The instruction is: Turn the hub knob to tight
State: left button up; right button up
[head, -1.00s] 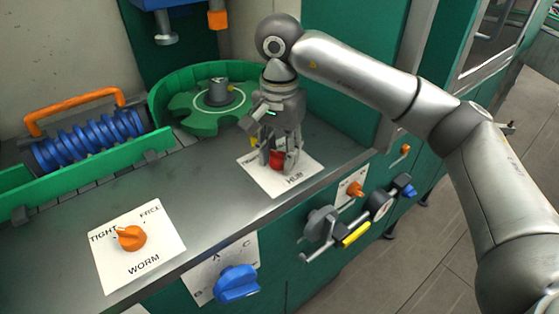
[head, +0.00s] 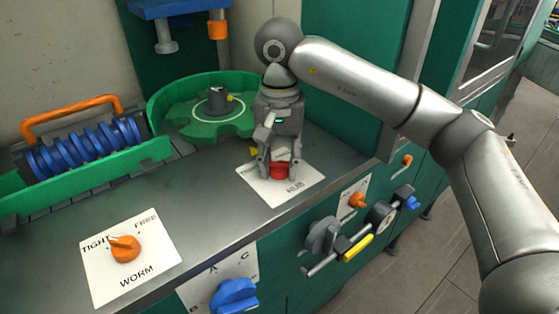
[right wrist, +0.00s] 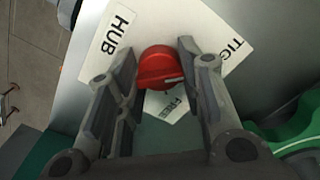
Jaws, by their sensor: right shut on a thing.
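The red hub knob (head: 279,170) sits on a white plate (head: 290,192) marked HUB, near the right end of the grey bench. My right gripper (head: 280,173) points down over it with a finger on either side, shut on the knob. In the right wrist view the red knob (right wrist: 158,68) shows between the fingers. Its pale pointer line lies towards the right, between the FREE label and the partly hidden TIGHT label. My left gripper is not in view.
An orange WORM knob (head: 124,249) sits on another plate at the front left. A green wheel (head: 212,118) and a blue worm (head: 85,145) lie behind. Levers and a yellow handle (head: 357,247) stick out from the front panel. The bench middle is clear.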

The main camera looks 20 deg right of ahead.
aim_at(280, 162)
jog(key=o, duration=1)
jog(key=shift+o, duration=0.2)
notch_tip(280, 162, up, 12)
jog(key=shift+f, duration=0.1)
dwell(0.3)
